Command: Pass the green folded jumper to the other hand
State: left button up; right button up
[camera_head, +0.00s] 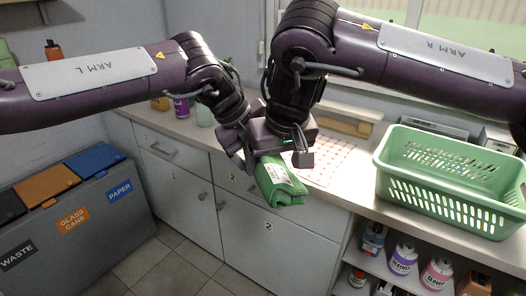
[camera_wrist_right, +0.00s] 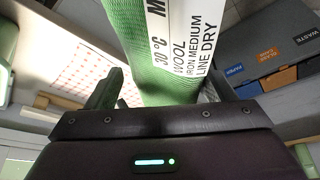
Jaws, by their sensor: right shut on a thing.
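The green folded jumper (camera_head: 280,183) hangs in the air in front of the counter edge, with a white label on its upper face. My right gripper (camera_head: 277,158) is shut on it from above. In the right wrist view the jumper (camera_wrist_right: 123,30) stands between the two dark fingers of the right gripper (camera_wrist_right: 165,88), and its label shows washing text. My left gripper (camera_head: 240,160) is close beside the right one, at the jumper's left. Its fingers are largely hidden, so I cannot tell whether they are open or touch the jumper.
A green plastic basket (camera_head: 450,190) stands on the counter at the right. A red-patterned white sheet (camera_head: 328,162) lies on the counter behind the jumper. Labelled waste bins (camera_head: 75,215) stand at the lower left. Bottles (camera_head: 402,258) fill the shelf below the basket.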

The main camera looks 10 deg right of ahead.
pick_arm(q)
jog(key=shift+a+f, duration=0.2)
jog(key=c, duration=0.5)
pick_arm(e)
jog(key=shift+w+d+r, duration=0.1)
jog(key=shift+d, duration=0.15)
pick_arm(q)
jog(key=shift+c, duration=0.5)
pick_arm(e)
jog(key=o, duration=1.2)
pick_arm(q)
jog(key=shift+r, duration=0.1)
